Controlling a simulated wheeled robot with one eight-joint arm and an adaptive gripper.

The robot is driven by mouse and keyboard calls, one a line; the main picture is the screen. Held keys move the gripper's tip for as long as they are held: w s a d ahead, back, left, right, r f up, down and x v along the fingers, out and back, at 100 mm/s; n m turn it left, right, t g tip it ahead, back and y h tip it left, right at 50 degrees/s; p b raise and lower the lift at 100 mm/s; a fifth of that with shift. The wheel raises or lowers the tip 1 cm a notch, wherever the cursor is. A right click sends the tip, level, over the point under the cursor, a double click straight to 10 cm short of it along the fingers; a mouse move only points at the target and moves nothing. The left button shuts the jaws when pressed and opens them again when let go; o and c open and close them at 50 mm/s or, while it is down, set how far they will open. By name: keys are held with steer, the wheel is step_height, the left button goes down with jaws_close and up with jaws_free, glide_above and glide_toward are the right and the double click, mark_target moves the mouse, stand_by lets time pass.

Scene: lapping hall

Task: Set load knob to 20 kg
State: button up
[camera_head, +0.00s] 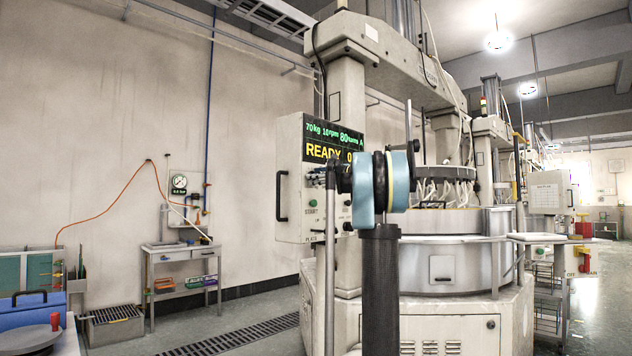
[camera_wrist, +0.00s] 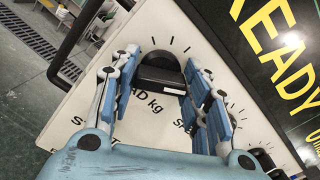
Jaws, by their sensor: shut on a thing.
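The load knob (camera_wrist: 162,75) is black with a bar-shaped grip, on a white panel in the wrist view. Tick marks fan out around it, and partly covered lettering below ends in "AD kg". My gripper (camera_wrist: 160,62) has its blue-and-grey fingers on both sides of the knob, shut on it. The control box (camera_head: 291,180) stands left of centre in the head view, and my arm hides its right part, the knob included. Its display (camera_head: 330,140) reads "70kg" at the top left, with "READY" below.
In the wrist view, part of another dial shows at the lower right, and a black handle (camera_wrist: 66,50) stands at the panel's left edge. The large lapping machine (camera_head: 455,262) fills the space behind my arm. A side table (camera_head: 180,250) stands by the left wall.

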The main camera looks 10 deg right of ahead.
steer(key=shift+a, duration=0.1)
steer(key=n, duration=0.4)
steer(key=shift+s+f, duration=0.1)
steer(key=n, duration=0.3)
steer(key=shift+n, duration=0.4)
steer(key=n, duration=0.3)
steer(key=shift+f+n, duration=0.1)
steer(key=shift+n, duration=0.3)
steer(key=n, duration=0.3)
steer(key=shift+n, duration=0.3)
steer(key=n, duration=0.7)
steer(key=shift+f, duration=0.1)
steer(key=n, duration=0.3)
steer(key=shift+n, duration=2.2)
